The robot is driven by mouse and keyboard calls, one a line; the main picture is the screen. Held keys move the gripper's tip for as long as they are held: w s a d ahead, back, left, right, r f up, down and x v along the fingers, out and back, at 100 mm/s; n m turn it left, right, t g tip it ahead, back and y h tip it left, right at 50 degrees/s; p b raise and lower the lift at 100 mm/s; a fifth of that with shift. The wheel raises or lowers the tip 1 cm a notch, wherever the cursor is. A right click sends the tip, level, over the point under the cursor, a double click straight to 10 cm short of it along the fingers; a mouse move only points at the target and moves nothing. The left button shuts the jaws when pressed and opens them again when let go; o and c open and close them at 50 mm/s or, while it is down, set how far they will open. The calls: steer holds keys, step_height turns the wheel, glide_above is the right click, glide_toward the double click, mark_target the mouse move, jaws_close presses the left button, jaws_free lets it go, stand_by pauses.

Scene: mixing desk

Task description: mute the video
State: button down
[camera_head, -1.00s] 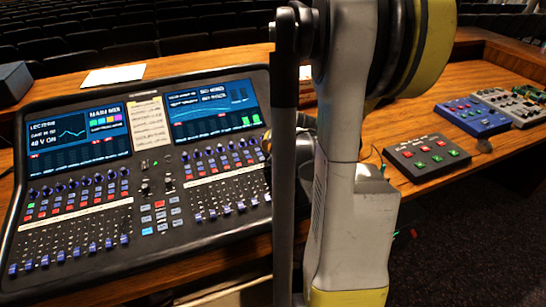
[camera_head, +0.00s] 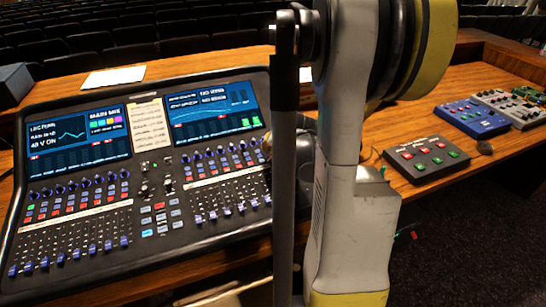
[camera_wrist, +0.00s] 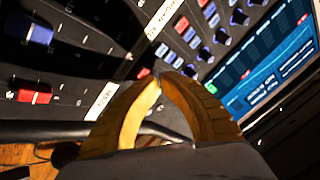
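The black mixing console (camera_head: 150,215) lies on the wooden desk, with two lit screens and rows of knobs, small coloured buttons and faders. In the wrist view, the yellow fingers of my gripper (camera_wrist: 160,82) meet at their tips and hold nothing that I can see. The tips are over the console, beside a red button (camera_wrist: 144,73) and a white label strip (camera_wrist: 165,18); I cannot tell whether they touch it. In the head view my arm hides most of the gripper and the console's right edge. I cannot read which control belongs to the video.
A red fader cap (camera_wrist: 33,97) and a blue one (camera_wrist: 38,34) stand up at the left in the wrist view. A black button box (camera_head: 427,158) and a blue box (camera_head: 473,119) stand on the desk at right. White paper (camera_head: 113,76) lies behind the console.

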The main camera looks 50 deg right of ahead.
steer(key=shift+r, duration=0.4)
steer(key=shift+r, duration=0.1)
steer(key=r+p, duration=0.4)
steer(key=r, duration=0.1)
steer(key=shift+s+a, duration=0.15)
steer(key=shift+s, duration=0.15)
steer(key=shift+f, duration=0.1)
stand_by(0.7)
